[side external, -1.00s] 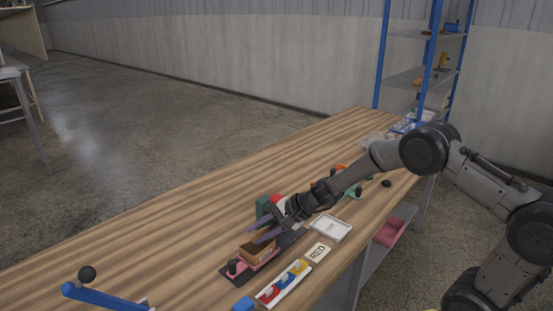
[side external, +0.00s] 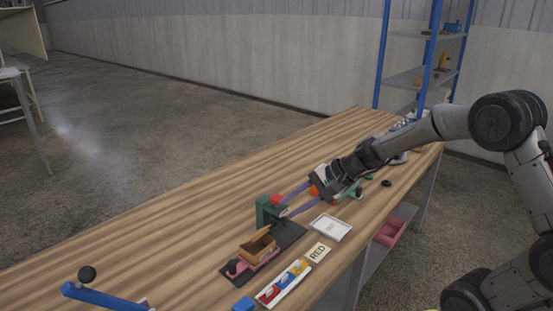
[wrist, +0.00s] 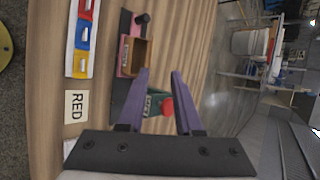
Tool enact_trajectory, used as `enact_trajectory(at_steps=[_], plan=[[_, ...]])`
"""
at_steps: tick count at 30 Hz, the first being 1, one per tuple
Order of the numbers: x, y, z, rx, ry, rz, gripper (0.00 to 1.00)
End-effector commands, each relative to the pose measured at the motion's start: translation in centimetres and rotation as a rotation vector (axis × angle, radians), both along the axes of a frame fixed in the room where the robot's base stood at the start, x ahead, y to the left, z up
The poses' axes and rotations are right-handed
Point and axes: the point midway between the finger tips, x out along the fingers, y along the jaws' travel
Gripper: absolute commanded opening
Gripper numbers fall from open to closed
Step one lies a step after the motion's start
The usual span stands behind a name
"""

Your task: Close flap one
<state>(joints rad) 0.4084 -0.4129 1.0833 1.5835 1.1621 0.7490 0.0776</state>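A small open brown box (side external: 259,250) sits in a pink holder on a dark base plate. A flap (side external: 262,234) appears to stand up at its edge, but it is too small to tell which flap it is. In the wrist view the box (wrist: 140,55) shows just beyond the left fingertip. My gripper (side external: 284,207) has two purple fingers, spread apart with nothing between them. It is above and to the right of the box, near a green block with a red knob (side external: 277,199). The wrist view also shows my open gripper (wrist: 160,73).
A black knob (side external: 233,266) stands at the plate's near end. Beside the plate lie a white tray of coloured pieces (side external: 284,283), a RED card (side external: 317,253) and a white tray (side external: 331,228). A blue lever (side external: 105,298) is at the front left.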

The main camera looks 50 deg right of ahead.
Motion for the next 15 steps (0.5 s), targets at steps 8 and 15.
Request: enact_trajectory(at_steps=[8, 15], plan=[[0.8, 3.0, 4.1, -0.064, -0.063, 0.109, 0.34], [0.7, 5.2, 7.9, -0.126, -0.104, 0.19, 0.34]])
